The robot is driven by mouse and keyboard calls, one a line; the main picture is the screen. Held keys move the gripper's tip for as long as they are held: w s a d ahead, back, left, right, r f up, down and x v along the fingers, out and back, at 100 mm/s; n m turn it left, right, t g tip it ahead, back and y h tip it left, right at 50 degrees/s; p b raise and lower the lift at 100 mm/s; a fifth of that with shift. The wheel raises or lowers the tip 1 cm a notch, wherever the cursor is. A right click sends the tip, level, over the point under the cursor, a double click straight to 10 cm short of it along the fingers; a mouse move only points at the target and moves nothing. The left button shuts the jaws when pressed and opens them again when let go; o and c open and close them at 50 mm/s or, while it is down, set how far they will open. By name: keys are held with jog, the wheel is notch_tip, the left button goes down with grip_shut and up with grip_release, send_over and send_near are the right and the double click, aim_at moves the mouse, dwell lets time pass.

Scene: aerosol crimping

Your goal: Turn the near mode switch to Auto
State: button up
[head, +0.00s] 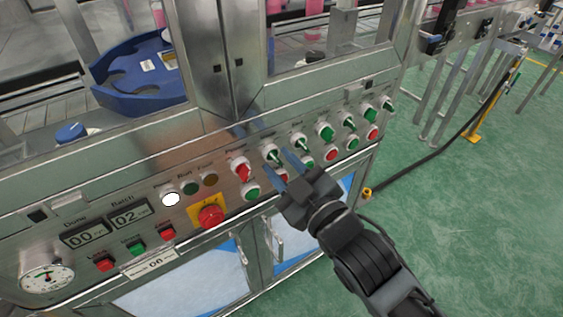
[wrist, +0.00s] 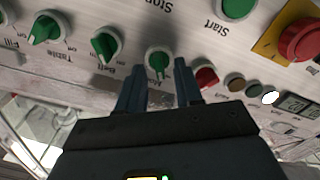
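A green-handled rotary switch (head: 272,155) sits on the slanted metal control panel, just right of a red-handled switch (head: 241,172). In the wrist view the green switch (wrist: 158,62) appears upside down, its handle roughly along the picture's vertical; its small label is too blurred to read surely. My gripper (head: 279,163) is open with its two blue-grey fingers apart. In the wrist view the fingers (wrist: 158,72) point at this switch, one tip toward each side of the handle. Whether they touch it I cannot tell.
More green switches run to the right, including one (head: 300,143) close by. A green button (head: 251,193) and a red emergency stop (head: 211,215) lie below and left. Glass cabinet doors with handles (head: 243,251) are under the panel. Green floor is free at right.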

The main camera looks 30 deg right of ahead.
jog(key=shift+w, duration=0.3)
jog(key=shift+c, duration=0.5)
grip_shut()
